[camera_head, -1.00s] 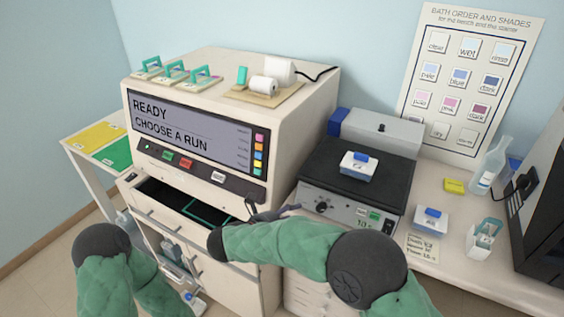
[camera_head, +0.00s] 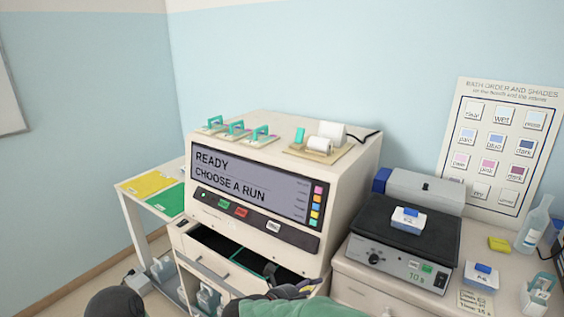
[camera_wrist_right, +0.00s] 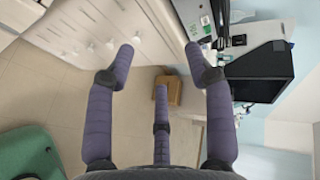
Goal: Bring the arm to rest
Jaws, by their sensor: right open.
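My right gripper (camera_head: 276,276) shows only in part at the bottom of the head view, dark, by the right end of the stainer's open drawer (camera_head: 209,266). My green-sleeved right arm hides some of it. In the right wrist view its purple-grey fingers (camera_wrist_right: 162,62) are spread wide with nothing between them. Beyond them are the tiled floor and a white drawer front. Of my left arm only a dark rounded part shows at the bottom left edge. My left gripper is out of view.
The stainer (camera_head: 345,190) reads "READY, CHOOSE A RUN". A hot plate (camera_head: 385,245) carries a small blue-topped box (camera_head: 408,220).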

